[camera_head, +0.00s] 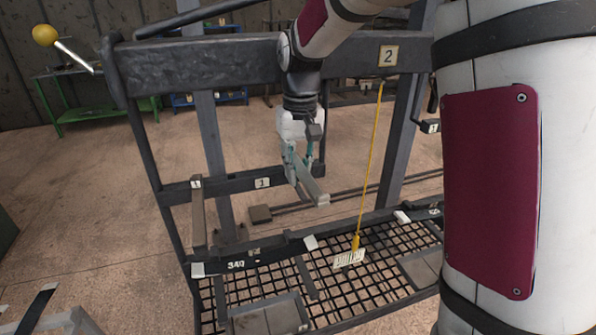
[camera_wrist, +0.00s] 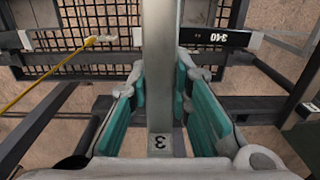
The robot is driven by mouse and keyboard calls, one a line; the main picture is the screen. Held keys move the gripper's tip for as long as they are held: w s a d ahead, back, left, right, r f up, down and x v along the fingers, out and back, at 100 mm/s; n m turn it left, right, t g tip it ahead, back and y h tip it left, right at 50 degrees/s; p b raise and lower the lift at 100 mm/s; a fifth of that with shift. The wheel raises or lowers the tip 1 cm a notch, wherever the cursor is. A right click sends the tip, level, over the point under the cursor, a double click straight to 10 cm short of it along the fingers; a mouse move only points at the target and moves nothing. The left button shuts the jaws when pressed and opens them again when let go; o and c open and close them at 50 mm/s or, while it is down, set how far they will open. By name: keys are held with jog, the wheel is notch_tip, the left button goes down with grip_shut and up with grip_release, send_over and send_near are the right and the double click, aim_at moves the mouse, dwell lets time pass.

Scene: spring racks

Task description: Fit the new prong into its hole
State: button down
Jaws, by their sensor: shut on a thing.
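My gripper (camera_head: 297,160) is shut on the new prong (camera_head: 313,190), a grey square bar, and holds it in the air in front of the rack's dark bars. In the wrist view the prong (camera_wrist: 161,55) runs straight up the picture between the teal finger pads of my gripper (camera_wrist: 160,80); a "3" label sits at its near end. A "3" label (camera_head: 262,183) marks the rear cross bar (camera_head: 235,183), left of the gripper. I cannot make out the prong's hole in either view.
Another prong (camera_head: 198,220) stands at label "1". The lower front bar (camera_head: 275,250) has a "340" mark and white patches. A yellow cord (camera_head: 371,150) with a tag (camera_head: 349,259) hangs right of the gripper. Black mesh (camera_head: 325,285) lies below; the upper beam (camera_head: 200,68) crosses behind my arm.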

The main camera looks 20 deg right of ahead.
aim_at(299, 188)
jog(key=shift+w+d+f, duration=0.1)
jog(key=shift+w+f, duration=0.05)
jog(key=shift+w, duration=0.15)
jog(key=shift+w+d+f, duration=0.1)
jog(key=shift+w+d, duration=0.1)
jog(key=shift+a, duration=0.1)
dwell(1.7)
jog(key=shift+f+b, duration=0.3)
jog(key=shift+f, duration=1.65)
dwell(0.6)
jog(key=shift+f, duration=0.35)
jog(key=shift+f, duration=0.15)
